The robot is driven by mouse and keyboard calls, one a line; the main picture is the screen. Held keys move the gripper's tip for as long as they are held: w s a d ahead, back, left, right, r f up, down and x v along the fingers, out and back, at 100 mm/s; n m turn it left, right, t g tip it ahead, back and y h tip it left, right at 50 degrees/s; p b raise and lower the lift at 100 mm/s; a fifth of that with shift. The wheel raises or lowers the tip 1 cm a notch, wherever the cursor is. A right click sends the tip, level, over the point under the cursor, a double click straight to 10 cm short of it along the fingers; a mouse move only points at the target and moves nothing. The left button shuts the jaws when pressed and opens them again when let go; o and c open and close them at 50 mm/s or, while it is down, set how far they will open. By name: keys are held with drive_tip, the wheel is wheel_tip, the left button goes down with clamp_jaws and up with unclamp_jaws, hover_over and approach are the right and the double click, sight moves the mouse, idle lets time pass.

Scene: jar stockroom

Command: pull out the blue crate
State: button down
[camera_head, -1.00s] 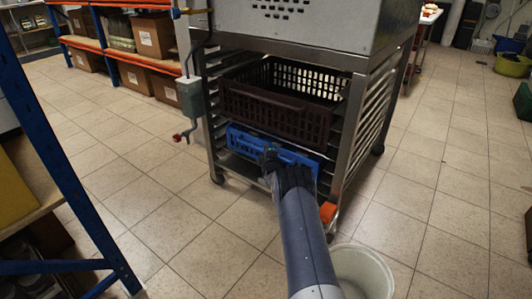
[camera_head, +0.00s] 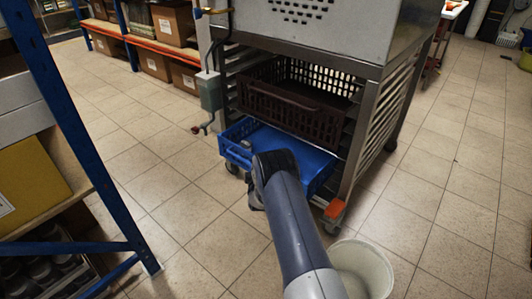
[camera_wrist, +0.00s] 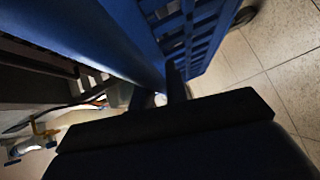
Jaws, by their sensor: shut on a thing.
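The blue crate (camera_head: 300,158) sticks out of the lower part of a metal rack, below a dark brown crate (camera_head: 290,112). Its floor looks empty where I can see it. My arm crosses in front of it in the head view and hides its front right part and my fingers. In the wrist view, my gripper (camera_wrist: 173,88) is shut on the front wall of the blue crate (camera_wrist: 190,40), with a finger on each side of it.
The metal rack (camera_head: 375,125) stands on casters, with an orange piece (camera_head: 335,209) at its front right leg. A white bucket (camera_head: 362,268) stands near my arm at the bottom. Blue-framed shelving (camera_head: 85,150) is at left. Tiled floor (camera_head: 185,225) lies free in front of the crate.

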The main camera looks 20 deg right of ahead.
drive_tip(key=s+a, duration=0.5)
drive_tip(key=a, duration=0.2)
drive_tip(key=shift+a, duration=0.25)
drive_tip(key=c, duration=1.4)
unclamp_jaws()
drive_tip(key=p+v, duration=0.3)
drive_tip(key=v, duration=0.7)
drive_tip(key=shift+s, duration=0.4)
